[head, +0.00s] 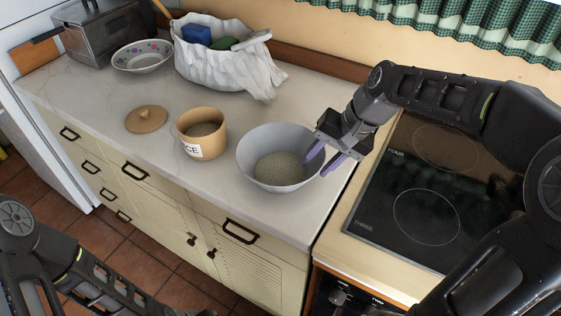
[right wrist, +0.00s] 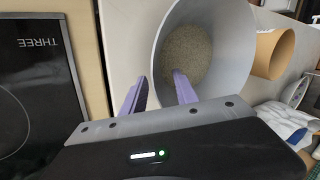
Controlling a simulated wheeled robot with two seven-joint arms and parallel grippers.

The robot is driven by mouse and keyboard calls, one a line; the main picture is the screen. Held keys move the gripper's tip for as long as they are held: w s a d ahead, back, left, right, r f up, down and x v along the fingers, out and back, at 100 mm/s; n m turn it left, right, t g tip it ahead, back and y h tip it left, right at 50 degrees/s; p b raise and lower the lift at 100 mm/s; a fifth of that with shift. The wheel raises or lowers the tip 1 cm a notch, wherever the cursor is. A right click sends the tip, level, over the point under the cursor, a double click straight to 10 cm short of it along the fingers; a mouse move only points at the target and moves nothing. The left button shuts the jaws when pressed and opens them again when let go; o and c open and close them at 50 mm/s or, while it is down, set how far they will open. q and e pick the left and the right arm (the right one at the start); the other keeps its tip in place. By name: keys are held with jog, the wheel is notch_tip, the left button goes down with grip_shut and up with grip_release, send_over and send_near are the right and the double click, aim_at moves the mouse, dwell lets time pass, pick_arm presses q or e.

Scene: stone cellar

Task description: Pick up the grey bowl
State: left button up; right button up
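The grey bowl (head: 270,138) stands upright on the worktop near its right end, with a grainy, sand-coloured filling inside. My right gripper (head: 324,160) is open at the bowl's right rim. One purple finger reaches inside the bowl and the other is outside it, so the rim lies between them. In the right wrist view the bowl (right wrist: 166,45) shows between and beyond the open fingers (right wrist: 158,84). I cannot tell whether either finger touches the wall. Part of my left arm shows at the lower left, but its gripper is not in view.
A tan canister (head: 212,146) with a label stands left of the bowl, its lid (head: 147,119) lying farther left. A white bag (head: 225,70) and a patterned bowl (head: 142,56) are behind. A black hob (head: 425,200) is right of the bowl. Worktop (head: 95,95) at left is clear.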

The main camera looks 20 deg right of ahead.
jog(key=shift+w+a+f, duration=0.15)
jog(key=shift+a+f, duration=0.1)
jog(key=shift+f, duration=0.3)
jog(key=shift+c, duration=0.3)
grip_shut()
dwell(1.1)
